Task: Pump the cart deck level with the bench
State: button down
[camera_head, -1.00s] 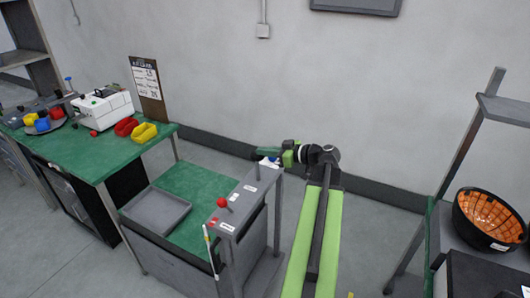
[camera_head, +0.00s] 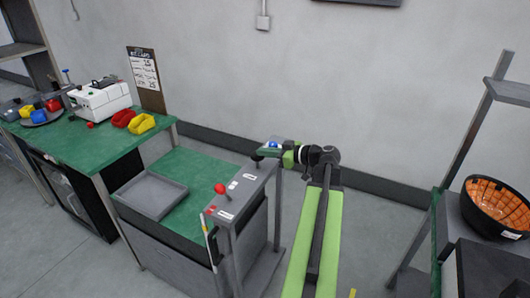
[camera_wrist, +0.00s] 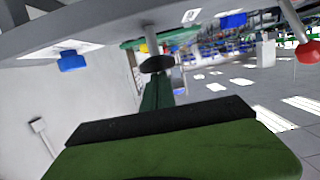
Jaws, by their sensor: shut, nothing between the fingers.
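The cart has a green deck (camera_head: 205,164) with a grey tray (camera_head: 152,195) on it, and the deck sits lower than the green bench top (camera_head: 75,145) beside it. A grey console (camera_head: 236,196) along the cart's right side carries a red-knobbed lever (camera_head: 220,188), a blue button (camera_head: 272,145) and a black knob (camera_head: 257,158). My gripper (camera_head: 266,153) is shut and empty at the console's far end. In the wrist view its fingers point towards the black knob (camera_wrist: 157,64), with the blue button (camera_wrist: 72,60) to the left and the red knob (camera_wrist: 308,52) to the right. Contact cannot be told.
The bench holds a white machine (camera_head: 100,99), red and yellow bins (camera_head: 141,123), a clipboard (camera_head: 146,78) and a round tray of coloured parts. A rack with an orange-lined black bowl (camera_head: 496,208) stands at the right.

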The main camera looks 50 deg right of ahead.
notch_tip(320, 180, up, 4)
jog(key=p, duration=0.3)
jog(key=shift+a+r+p, duration=0.1)
jog(key=shift+p, duration=0.2)
jog(key=p+v, duration=0.1)
jog(key=v, duration=0.9)
jog(key=shift+f+p, duration=0.25)
jog(key=shift+p, duration=0.15)
notch_tip(320, 180, up, 6)
jog(key=p, duration=0.6)
jog(key=shift+w+d+r+p, duration=0.15)
jog(key=shift+d+r+p, duration=0.05)
jog(key=shift+p, duration=0.2)
